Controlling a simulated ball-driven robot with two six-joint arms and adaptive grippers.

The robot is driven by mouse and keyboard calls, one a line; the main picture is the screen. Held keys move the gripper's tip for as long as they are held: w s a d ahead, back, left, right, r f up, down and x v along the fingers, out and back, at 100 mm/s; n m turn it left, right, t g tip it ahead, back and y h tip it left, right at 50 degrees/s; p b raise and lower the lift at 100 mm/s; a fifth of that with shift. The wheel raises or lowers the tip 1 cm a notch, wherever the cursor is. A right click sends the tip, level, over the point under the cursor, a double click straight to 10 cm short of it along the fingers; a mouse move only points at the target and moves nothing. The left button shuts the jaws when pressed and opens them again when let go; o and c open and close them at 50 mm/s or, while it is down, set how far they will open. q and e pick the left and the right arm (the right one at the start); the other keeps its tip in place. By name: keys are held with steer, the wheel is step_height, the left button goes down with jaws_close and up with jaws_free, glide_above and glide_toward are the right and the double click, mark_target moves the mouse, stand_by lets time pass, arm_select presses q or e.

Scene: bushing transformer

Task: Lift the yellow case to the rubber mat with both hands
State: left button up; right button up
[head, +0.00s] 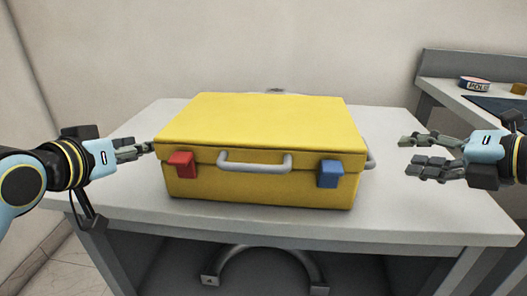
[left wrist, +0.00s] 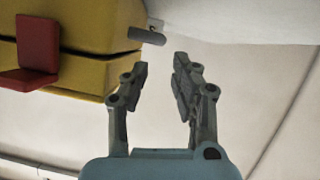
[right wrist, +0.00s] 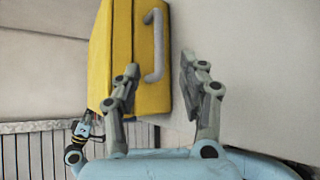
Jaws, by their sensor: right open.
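The yellow case (head: 262,125) lies flat on the white table, with a grey front handle (head: 254,162), a red latch (head: 181,164) and a blue latch (head: 331,173). A grey side handle (head: 371,158) sticks out on its right; it also shows in the right wrist view (right wrist: 156,45). My left gripper (head: 150,147) is open and empty by the case's left side; a grey handle end (left wrist: 147,36) lies just beyond its fingertips (left wrist: 158,76). My right gripper (head: 406,151) is open and empty, apart from the right handle. A dark blue mat (head: 495,106) is partly visible at right.
The mat lies on a separate grey bench (head: 440,92) at the right back, with a blue-rimmed roll (head: 476,84) and an orange-brown block (head: 519,89). The white table (head: 420,215) is otherwise mostly clear. A wall stands behind.

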arm_select(q)
steer(key=x, duration=1.1)
steer(key=shift+s, duration=0.1)
arm_select(e)
steer(key=x, duration=1.1)
steer(key=shift+r, duration=0.1)
arm_select(q)
steer(key=c, duration=0.4)
arm_select(e)
steer(key=c, duration=0.4)
arm_select(q)
jaws_close()
arm_select(e)
jaws_close()
